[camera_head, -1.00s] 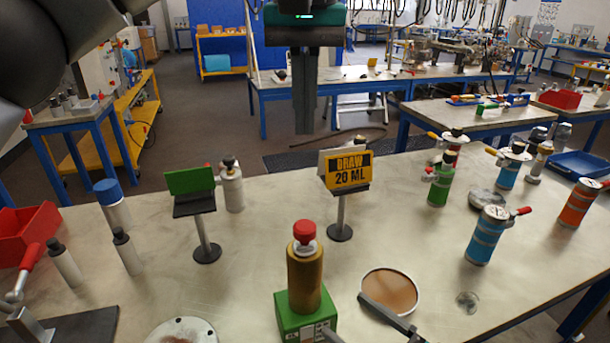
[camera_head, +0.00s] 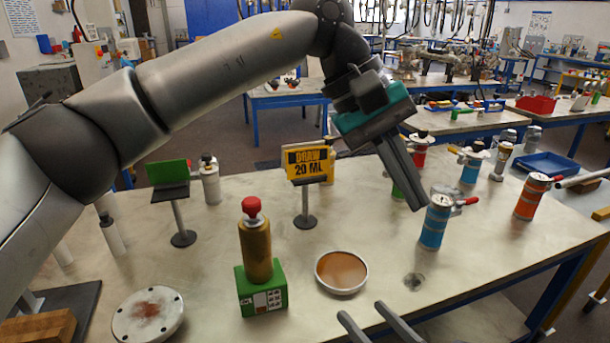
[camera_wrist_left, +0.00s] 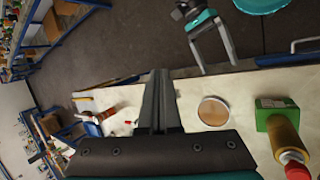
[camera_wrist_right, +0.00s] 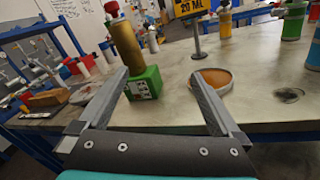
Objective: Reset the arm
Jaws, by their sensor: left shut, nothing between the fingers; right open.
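My left gripper (camera_head: 412,207) comes in from the left at the end of the long grey arm. It is shut and empty, pointing down to the right. Its tips appear beside the blue canister (camera_head: 434,222); I cannot tell whether they touch. In the left wrist view its fingers (camera_wrist_left: 160,78) lie together. My right gripper (camera_head: 365,310) is at the bottom of the head view, fingers apart and empty. The left wrist view shows it too (camera_wrist_left: 210,35), off the table's edge. In the right wrist view its open fingers (camera_wrist_right: 162,76) point towards the table.
A gold bottle with a red cap (camera_head: 256,245) stands on a green block (camera_head: 262,290). A brown-filled dish (camera_head: 341,272), a "DRAW 20 ML" sign (camera_head: 306,164), a green sign (camera_head: 168,172) and a round flange (camera_head: 148,314) are on the table. Orange canister (camera_head: 530,197) stands right.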

